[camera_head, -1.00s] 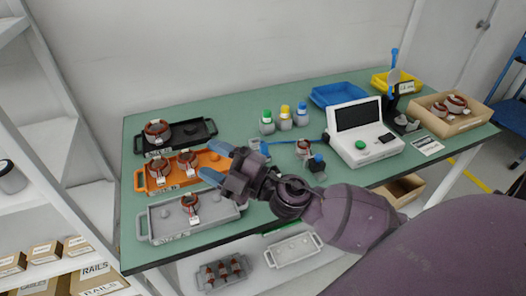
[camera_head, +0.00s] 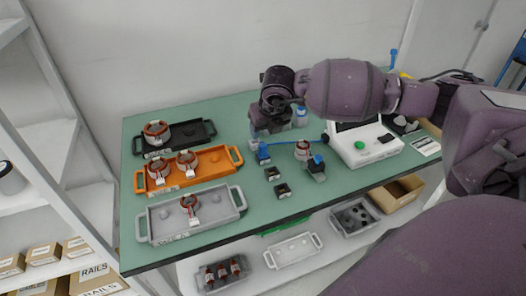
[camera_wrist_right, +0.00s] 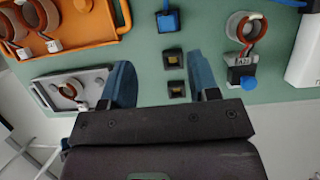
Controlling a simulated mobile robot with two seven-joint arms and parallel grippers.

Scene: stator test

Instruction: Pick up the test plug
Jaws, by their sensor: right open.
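The test plug appears to be the small blue block (camera_head: 263,152) on the green table, at the end of a blue cable from the tester. It also shows in the right wrist view (camera_wrist_right: 168,21), at the top. My right gripper (camera_head: 262,126) is above and slightly behind it in the head view, fingers pointing down. In the wrist view its two blue fingers (camera_wrist_right: 160,72) are apart with nothing held between them; the plug lies beyond their tips. My left gripper is not in view.
Two small black sockets (camera_head: 277,182) sit in front of the plug. A stator (camera_head: 303,151) in a blue-knobbed fixture (camera_head: 317,166) stands to the right, near the white tester (camera_head: 362,150). Black (camera_head: 203,132), orange (camera_head: 216,161) and grey (camera_head: 225,204) stator trays are at left.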

